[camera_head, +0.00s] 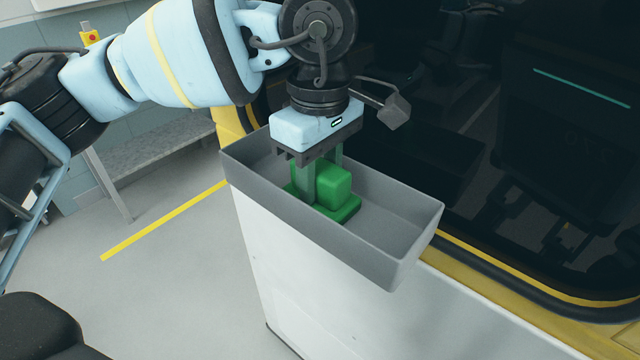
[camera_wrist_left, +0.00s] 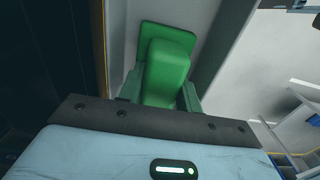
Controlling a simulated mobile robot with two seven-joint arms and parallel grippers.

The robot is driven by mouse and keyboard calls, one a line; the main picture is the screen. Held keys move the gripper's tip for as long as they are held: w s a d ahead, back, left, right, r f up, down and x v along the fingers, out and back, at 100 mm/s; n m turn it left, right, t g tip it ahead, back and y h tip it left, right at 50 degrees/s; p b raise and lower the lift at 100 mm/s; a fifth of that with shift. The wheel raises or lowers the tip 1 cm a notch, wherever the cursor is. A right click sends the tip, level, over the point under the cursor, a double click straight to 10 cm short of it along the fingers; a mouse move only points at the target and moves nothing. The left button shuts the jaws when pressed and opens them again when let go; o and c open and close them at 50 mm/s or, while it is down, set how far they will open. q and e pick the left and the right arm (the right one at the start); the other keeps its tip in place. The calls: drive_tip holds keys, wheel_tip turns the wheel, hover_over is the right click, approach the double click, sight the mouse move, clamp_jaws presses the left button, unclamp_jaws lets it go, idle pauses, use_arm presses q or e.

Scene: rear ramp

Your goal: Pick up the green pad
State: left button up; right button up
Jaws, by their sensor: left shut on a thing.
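The green pad (camera_head: 334,186) sits inside a grey tray; it has a flat base with a raised block on top. My left gripper (camera_head: 322,190) comes down over it from above and is shut on the raised block, one finger at each side. In the left wrist view the green pad (camera_wrist_left: 168,68) shows between the two fingers (camera_wrist_left: 160,98) of the gripper. Its base appears to rest on the tray floor, though I cannot tell whether there is a small gap. My right gripper is not in view.
The grey tray (camera_head: 405,228) has raised walls around the pad and stands on a white cabinet (camera_head: 300,290). A dark vehicle opening with a yellow edge lies to the right. A metal bench (camera_head: 150,140) stands at the back left. The tray's front right end is empty.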

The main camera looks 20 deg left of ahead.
sight(320, 165)
use_arm(q)
wheel_tip(320, 165, up, 10)
idle(0.6)
